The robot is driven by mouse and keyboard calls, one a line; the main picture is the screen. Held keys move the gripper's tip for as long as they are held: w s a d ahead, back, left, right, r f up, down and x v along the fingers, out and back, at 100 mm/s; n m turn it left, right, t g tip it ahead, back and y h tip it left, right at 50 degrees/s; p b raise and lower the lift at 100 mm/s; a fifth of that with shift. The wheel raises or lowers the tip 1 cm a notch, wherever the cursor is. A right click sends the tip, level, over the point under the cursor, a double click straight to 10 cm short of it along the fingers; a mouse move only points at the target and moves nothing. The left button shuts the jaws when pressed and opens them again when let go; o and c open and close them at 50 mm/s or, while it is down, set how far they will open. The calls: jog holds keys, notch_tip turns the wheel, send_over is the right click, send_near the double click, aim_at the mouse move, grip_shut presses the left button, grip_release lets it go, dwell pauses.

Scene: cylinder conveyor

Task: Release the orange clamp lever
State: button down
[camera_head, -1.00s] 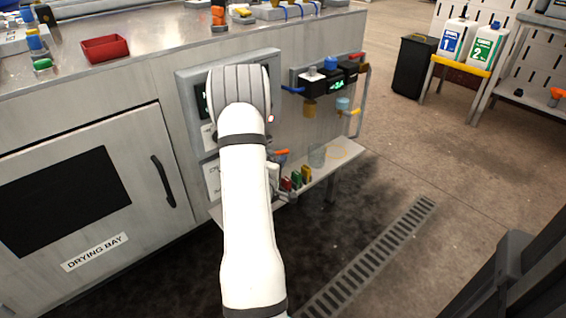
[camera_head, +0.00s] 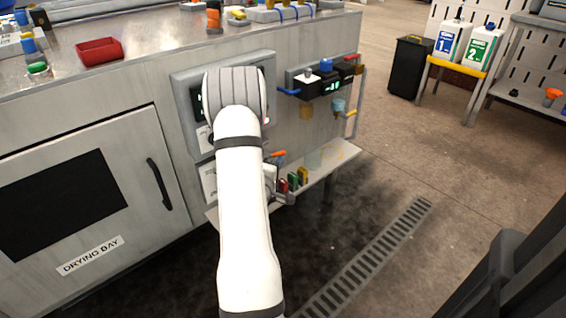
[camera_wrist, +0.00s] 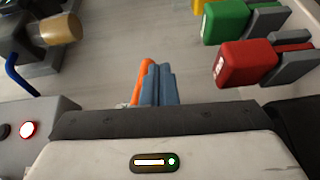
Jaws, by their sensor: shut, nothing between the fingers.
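The orange clamp lever (camera_head: 278,154) shows as a short orange bar just right of my forearm in the head view, above the low shelf. In the wrist view, the orange lever (camera_wrist: 142,80) stands close along the left side of my gripper (camera_wrist: 159,70). The blue-grey fingers are together with nothing between them. I cannot tell whether they touch the lever. The lower part of the lever and its clamp are hidden behind the dark edge of my gripper body. My forearm hides most of the gripper in the head view.
Red (camera_wrist: 243,62) and green (camera_wrist: 226,20) blocks with grey parts sit to the right in the wrist view. A panel with a lit red button (camera_wrist: 27,129) is at lower left. The low shelf (camera_head: 335,156) juts from the cabinet. Open floor with a drain grate (camera_head: 375,255) lies right.

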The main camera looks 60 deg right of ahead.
dwell(0.4)
jog(key=s+a+p, duration=0.1)
jog(key=a, duration=0.6)
jog(key=shift+s+a+p, duration=0.25)
jog(key=shift+a+p, duration=0.1)
jog(key=shift+p, duration=0.05)
jog(key=shift+r, duration=0.1)
